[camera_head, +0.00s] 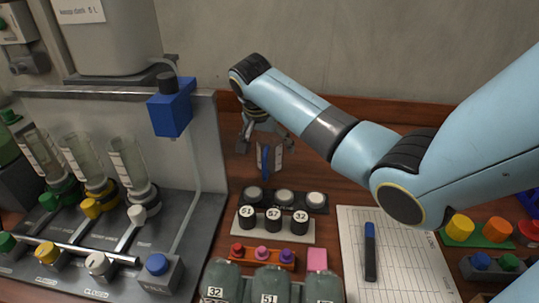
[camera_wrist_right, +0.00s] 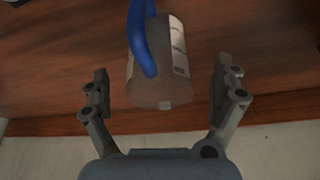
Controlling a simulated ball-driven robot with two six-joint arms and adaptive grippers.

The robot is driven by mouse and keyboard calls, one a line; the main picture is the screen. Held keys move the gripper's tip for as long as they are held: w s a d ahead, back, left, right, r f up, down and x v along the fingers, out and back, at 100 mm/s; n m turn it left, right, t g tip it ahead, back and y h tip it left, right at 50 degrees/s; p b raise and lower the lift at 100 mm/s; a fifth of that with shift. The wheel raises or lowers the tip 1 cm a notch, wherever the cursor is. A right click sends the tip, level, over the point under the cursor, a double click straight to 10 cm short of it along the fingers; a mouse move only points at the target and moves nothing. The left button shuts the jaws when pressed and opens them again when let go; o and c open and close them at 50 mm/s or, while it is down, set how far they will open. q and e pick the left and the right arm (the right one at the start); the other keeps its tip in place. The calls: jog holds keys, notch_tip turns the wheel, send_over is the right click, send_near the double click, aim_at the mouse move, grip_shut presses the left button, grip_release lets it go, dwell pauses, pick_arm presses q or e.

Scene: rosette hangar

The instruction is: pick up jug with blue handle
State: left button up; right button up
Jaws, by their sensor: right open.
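My right gripper (camera_head: 264,132) reaches in from above, at the jug's wall side. In the right wrist view the right gripper (camera_wrist_right: 163,88) is open, with one finger on each side of the jug's near end and a gap to both. My left gripper is not in view.
A dispenser rig with a grey panel (camera_head: 206,215) stands on the left with several cylinders and knobs. In front of the jug are a black rack (camera_head: 311,209), numbered pieces and green containers (camera_head: 270,283). A paper sheet (camera_head: 400,270) with a blue-capped marker (camera_head: 370,255) lies at right.

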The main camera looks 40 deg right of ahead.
aim_at(270, 150)
jog(key=x, duration=0.3)
jog(key=shift+d+f, duration=0.15)
jog(key=shift+f, duration=0.2)
jog(key=c, duration=1.2)
